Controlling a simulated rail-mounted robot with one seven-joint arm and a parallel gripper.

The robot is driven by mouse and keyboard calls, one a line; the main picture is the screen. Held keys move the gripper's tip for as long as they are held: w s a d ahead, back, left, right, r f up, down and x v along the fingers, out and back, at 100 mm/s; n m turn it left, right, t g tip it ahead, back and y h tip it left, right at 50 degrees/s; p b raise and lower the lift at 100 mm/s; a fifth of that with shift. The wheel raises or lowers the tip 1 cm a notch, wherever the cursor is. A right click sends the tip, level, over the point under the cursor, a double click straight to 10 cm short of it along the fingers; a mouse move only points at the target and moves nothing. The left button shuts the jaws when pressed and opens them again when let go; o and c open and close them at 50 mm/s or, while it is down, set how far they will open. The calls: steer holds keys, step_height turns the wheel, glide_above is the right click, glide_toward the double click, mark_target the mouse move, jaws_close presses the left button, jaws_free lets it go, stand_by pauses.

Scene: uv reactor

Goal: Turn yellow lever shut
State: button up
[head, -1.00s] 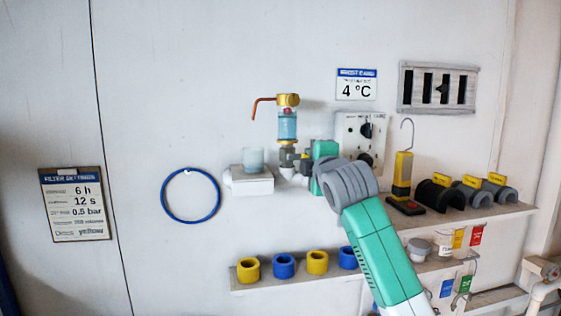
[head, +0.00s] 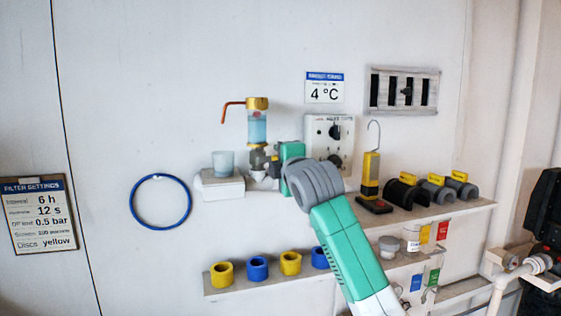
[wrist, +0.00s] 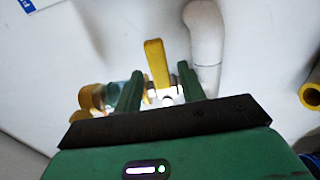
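The yellow lever (wrist: 156,62) stands between the two green fingers of my gripper (wrist: 160,72) in the wrist view. The fingers are apart, with a visible gap on each side of the lever. A bright metal fitting sits at the lever's base. In the head view, my gripper (head: 291,154) is at the wall, just right of the clear filter cylinder (head: 257,126) with a brass cap and copper spout. My arm hides most of the fingers there, and the lever cannot be made out clearly.
A white pipe (wrist: 206,45) runs close to the right finger. A white ledge with a cup (head: 223,163) is left of the filter. A control panel (head: 345,130) is behind my wrist. A shelf (head: 420,213) with dark clamps is right; yellow and blue rings stand below.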

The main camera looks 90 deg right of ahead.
steer(key=b+v, duration=0.3)
steer(key=v, duration=0.4)
steer(key=shift+s+a, duration=0.15)
steer(key=shift+a, duration=0.25)
steer(key=w+a+t+y, duration=0.2)
steer(key=w+a+t, duration=0.4)
steer(key=w+a, duration=0.7)
steer(key=w+a+m+t+y, duration=0.1)
steer(key=w+a+t+y, duration=0.15)
steer(key=w+a, duration=0.55)
steer(key=w+a+t+y, duration=0.1)
steer(key=w+a+t, duration=0.35)
steer(key=a, duration=0.55)
steer(key=s+a+m+t+y, duration=0.1)
steer(key=a+y, duration=0.3)
steer(key=a, duration=0.7)
steer(key=s+a+f+m+t+y, duration=0.1)
steer(key=a+t+y, duration=0.1)
steer(key=a, duration=1)
steer(key=s+a+f+m+t+y, duration=0.1)
steer(key=a+y, duration=0.4)
steer(key=a, duration=0.7)
steer(key=shift+s+t+y+p, duration=0.35)
steer(key=shift+s+t+p, duration=0.1)
steer(key=shift+t, duration=0.35)
